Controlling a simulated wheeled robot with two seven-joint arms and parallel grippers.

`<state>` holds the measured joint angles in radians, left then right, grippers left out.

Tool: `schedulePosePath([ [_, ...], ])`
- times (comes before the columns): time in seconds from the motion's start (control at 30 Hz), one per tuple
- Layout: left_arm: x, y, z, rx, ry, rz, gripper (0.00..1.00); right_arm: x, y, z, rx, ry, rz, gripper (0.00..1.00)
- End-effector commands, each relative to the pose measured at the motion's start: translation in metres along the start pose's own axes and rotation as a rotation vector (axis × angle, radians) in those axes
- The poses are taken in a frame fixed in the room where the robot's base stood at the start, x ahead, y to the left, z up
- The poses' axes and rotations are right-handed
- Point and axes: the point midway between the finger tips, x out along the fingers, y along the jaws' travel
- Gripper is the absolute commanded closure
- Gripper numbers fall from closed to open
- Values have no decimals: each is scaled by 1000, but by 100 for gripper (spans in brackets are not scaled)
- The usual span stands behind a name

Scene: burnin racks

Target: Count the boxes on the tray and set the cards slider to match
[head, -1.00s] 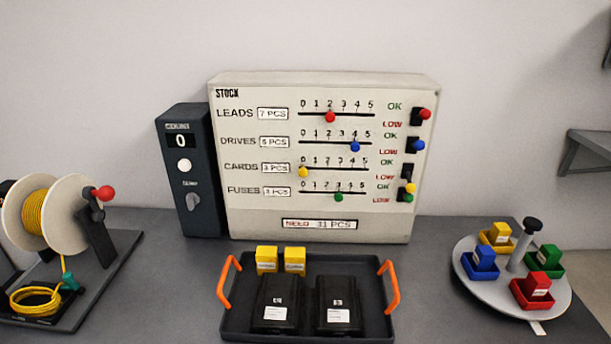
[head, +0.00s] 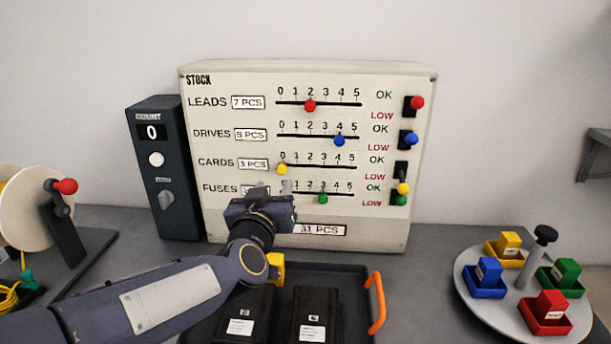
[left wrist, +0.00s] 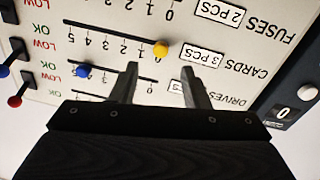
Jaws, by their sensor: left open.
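The cards slider has a yellow knob (head: 282,168) at 0 on the stock panel (head: 375,235); the knob also shows in the left wrist view (left wrist: 161,48). My left gripper (head: 274,188) is open and empty, in front of the panel just below the knob in the head view. In the left wrist view its fingertips (left wrist: 160,68) are apart, with the knob beyond them and between their lines. The tray (head: 345,268) holds two black boxes (head: 317,310) (head: 245,312), partly hidden by my arm. Part of a yellow box (head: 278,268) shows behind my wrist.
A red knob (head: 310,106), a blue knob (head: 339,140) and a green knob (head: 322,198) sit on neighbouring slider rows. A dark counter unit (head: 165,205) reading 0 stands left. A cable reel (head: 25,215) is far left. A turntable (head: 480,292) with coloured bins is right.

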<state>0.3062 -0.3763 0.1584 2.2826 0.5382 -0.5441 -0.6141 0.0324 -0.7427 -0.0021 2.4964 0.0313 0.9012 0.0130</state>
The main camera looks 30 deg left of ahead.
Motion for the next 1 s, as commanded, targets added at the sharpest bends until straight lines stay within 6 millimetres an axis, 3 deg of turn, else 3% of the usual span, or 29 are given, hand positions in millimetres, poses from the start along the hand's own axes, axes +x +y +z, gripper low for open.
schedulePosePath([
  [0.4,62,0,1,-1,-3,2,58,2,1,1,0,0,0,68],
  [0.8,72,1,0,-1,-1,3,58,2,1,1,0,0,0,68],
  [1.0,72,1,0,-1,-2,3,82,2,1,1,0,0,0,68],
])
